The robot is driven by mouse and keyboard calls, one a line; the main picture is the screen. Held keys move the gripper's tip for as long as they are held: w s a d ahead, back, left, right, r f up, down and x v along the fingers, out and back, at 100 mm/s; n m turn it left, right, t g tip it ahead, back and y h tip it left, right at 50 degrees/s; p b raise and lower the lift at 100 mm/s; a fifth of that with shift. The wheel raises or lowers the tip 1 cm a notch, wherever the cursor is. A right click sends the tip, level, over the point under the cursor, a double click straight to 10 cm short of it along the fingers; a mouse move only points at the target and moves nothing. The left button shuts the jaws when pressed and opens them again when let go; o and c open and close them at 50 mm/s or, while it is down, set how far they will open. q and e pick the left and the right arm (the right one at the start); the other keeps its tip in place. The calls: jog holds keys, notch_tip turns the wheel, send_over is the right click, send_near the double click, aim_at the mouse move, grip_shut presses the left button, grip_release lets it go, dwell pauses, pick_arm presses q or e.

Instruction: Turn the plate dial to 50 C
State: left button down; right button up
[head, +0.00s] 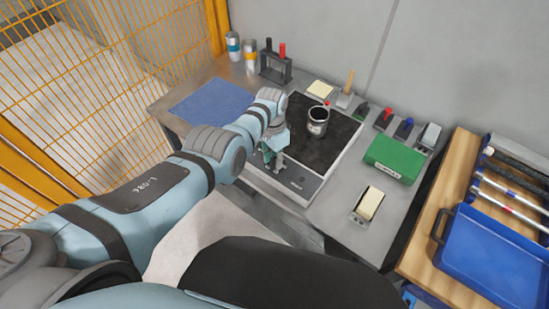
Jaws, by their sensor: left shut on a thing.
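The plate (340,143) is a flat unit with a black top and a pale grey rim and front strip, on the grey workbench. My left gripper (275,163) points down at the left part of the plate's front strip. It is shut on the plate dial, which the fingers hide. I cannot read the dial's setting or a 50 C mark from here. A small dark can (317,121) with a pale label stands on the black top, with a small red tip at its rim. My right gripper is not in view.
A blue mat (212,103) lies at the left of the workbench (338,214). A green box (393,158) and a holder with a pale block (369,204) are at the right. A rack (276,67) and two small cans stand behind. A blue tray (498,260) lies far right.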

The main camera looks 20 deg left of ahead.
aim_at(275, 158)
pick_arm(q)
jog(key=m, duration=0.4)
jog(key=shift+w+m+b, duration=0.1)
jog(key=shift+m+b, duration=0.2)
jog(key=shift+b, duration=0.1)
jog(key=m, duration=0.4)
jog(key=shift+m, duration=0.3)
jog(key=c, duration=1.3)
grip_release()
notch_tip(275, 158, up, 12)
jog(key=shift+w, duration=0.35)
